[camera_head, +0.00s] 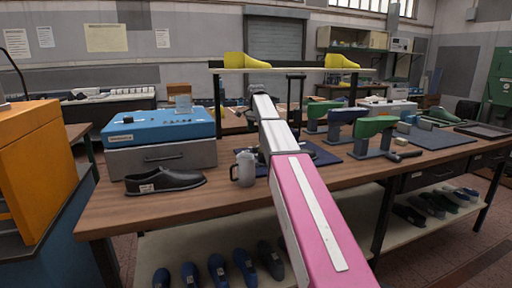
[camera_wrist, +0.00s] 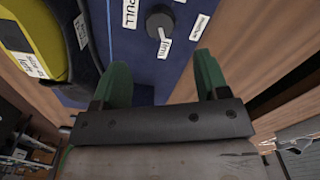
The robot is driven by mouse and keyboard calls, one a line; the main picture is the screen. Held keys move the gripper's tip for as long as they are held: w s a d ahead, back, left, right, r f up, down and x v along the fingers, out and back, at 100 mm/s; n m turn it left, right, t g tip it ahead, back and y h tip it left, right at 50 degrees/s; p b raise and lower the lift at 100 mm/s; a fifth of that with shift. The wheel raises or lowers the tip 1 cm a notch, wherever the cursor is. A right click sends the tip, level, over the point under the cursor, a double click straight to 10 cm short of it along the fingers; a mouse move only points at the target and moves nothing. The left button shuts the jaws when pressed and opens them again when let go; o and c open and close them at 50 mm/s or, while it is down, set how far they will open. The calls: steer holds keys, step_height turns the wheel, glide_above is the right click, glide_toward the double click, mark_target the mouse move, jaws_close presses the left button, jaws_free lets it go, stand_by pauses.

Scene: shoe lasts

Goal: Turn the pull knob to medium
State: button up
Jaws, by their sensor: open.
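The pull knob (camera_wrist: 160,20) is a dark round knob on a blue panel (camera_wrist: 150,72) at the top of the wrist view. A "PULL" label (camera_wrist: 131,12) is to its left. A "firm" label (camera_wrist: 165,42) is just below it, and a slanted label (camera_wrist: 200,27), seemingly "medium", is to its right. Which label the knob points to is not clear. My gripper (camera_wrist: 159,62) has two green fingers spread apart, with nothing between them. The knob lies beyond the fingertips, and no contact shows. In the head view my arm hides the gripper and knob.
A yellow labelled piece (camera_wrist: 30,40) with a black rim is close on the left in the wrist view. On the wooden bench (camera_head: 110,215) are a black shoe (camera_head: 165,181), a grey mug (camera_head: 244,169), a blue-topped box (camera_head: 160,126) and green lasts on stands (camera_head: 373,128).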

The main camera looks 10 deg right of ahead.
mark_target(256, 147)
step_height(256, 147, down, 9)
steer(key=shift+f, duration=0.1)
stand_by(0.3)
steer(key=c, duration=0.9)
